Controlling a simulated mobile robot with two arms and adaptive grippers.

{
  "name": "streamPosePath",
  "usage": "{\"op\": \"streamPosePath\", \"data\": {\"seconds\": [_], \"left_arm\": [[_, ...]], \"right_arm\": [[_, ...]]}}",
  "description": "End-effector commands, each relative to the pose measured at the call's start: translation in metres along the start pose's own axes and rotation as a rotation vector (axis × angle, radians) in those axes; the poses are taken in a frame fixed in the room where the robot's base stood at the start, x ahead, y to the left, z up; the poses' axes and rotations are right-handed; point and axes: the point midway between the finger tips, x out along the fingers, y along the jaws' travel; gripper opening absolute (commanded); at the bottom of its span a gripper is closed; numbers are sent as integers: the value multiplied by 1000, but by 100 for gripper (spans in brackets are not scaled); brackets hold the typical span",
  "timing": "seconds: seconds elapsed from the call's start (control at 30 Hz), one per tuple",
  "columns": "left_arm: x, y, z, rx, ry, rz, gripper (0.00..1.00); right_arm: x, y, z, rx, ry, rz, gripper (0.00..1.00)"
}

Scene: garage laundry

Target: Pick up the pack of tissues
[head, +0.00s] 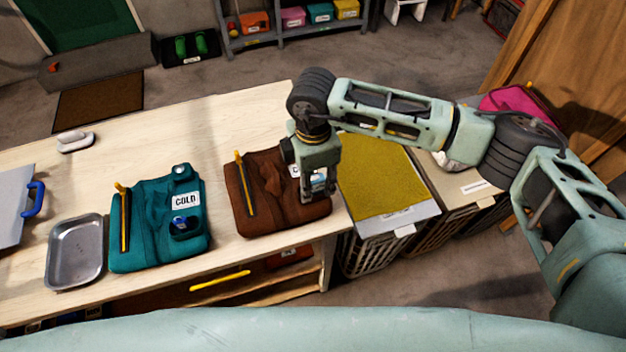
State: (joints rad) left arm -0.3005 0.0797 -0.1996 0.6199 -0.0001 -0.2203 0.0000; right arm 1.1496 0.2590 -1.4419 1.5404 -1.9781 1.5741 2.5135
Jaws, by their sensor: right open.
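My right gripper (317,190) points down over the right side of a folded brown garment (272,205) on the pale wooden table. Its jaws are open. A small light-blue and white patch (320,173) shows between the gripper's parts. I cannot tell whether it is the pack of tissues or part of the gripper. A small blue item (182,224) lies on the dark pocket of a folded teal garment (142,236) to the left. It is too small to identify surely. My left gripper is out of view.
A metal tray (53,270) and a grey board with a blue handle (35,200) lie at the left of the table (225,125). Crates, one topped with yellow cloth (380,175), stand right of the table. The table's back is mostly clear.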

Motion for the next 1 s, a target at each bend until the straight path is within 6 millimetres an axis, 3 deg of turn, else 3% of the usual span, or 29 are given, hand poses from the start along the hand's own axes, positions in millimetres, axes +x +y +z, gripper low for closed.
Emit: {"op": "streamPosePath", "data": {"seconds": [0.33, 0.73, 1.0], "left_arm": [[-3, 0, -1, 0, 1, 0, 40], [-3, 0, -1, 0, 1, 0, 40], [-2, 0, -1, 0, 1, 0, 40]], "right_arm": [[10, 0, -1, -3, 2, 1, 40], [9, 0, -1, -3, 2, 1, 5], [8, 0, -1, -3, 2, 1, 3]]}}
